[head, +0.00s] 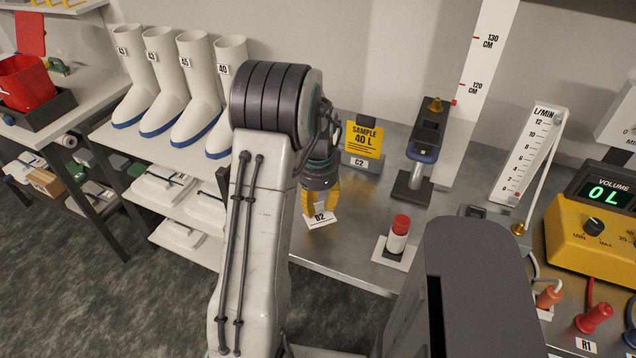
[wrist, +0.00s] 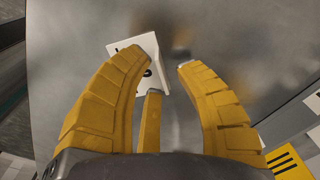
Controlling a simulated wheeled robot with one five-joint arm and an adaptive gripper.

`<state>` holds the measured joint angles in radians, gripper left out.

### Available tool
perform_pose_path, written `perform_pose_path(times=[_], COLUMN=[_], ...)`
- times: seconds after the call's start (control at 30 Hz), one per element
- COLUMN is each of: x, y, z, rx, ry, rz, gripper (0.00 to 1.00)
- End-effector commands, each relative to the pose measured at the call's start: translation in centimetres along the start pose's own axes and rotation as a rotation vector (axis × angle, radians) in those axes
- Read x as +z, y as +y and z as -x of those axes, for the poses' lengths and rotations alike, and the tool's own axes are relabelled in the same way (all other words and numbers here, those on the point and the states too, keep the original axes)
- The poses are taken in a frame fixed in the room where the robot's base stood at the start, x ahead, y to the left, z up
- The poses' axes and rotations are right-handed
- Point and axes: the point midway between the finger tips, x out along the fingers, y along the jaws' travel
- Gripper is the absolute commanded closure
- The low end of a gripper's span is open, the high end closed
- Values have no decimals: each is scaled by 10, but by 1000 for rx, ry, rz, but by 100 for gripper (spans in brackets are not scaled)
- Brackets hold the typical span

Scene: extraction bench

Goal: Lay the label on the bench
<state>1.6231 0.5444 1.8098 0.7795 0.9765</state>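A yellow label (head: 363,140) reading "SAMPLE 40 L" stands upright in a grey holder marked C2 (head: 361,162) at the back of the metal bench (head: 350,240). A yellow corner with black stripes, probably this label, shows at lower right in the wrist view (wrist: 292,164). My gripper (head: 319,208) points down over a white card on the bench (head: 321,221), in front and left of the label. In the wrist view my gripper (wrist: 166,60) has its yellow fingers apart with nothing between them. The white card (wrist: 140,62) lies partly behind the left fingertip.
A red-capped vial (head: 398,235) stands on a white card to the right. Behind it is a dark stand device (head: 425,140). A flow gauge (head: 530,150) and yellow volume meter (head: 590,235) stand farther right. White boots (head: 190,90) stand on the left shelf.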

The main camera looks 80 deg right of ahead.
Motion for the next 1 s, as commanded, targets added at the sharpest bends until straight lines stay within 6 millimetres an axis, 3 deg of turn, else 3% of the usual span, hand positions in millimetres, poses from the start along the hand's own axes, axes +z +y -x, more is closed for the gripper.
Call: perform_pose_path(times=[0.23, 0.6, 1.0], x=[-1, -1, 0], y=[-1, 0, 0], z=[43, 91, 113], rx=[-5, -4, -1], ry=[4, 3, 1], rz=[0, 0, 1], gripper=[70, 70, 70])
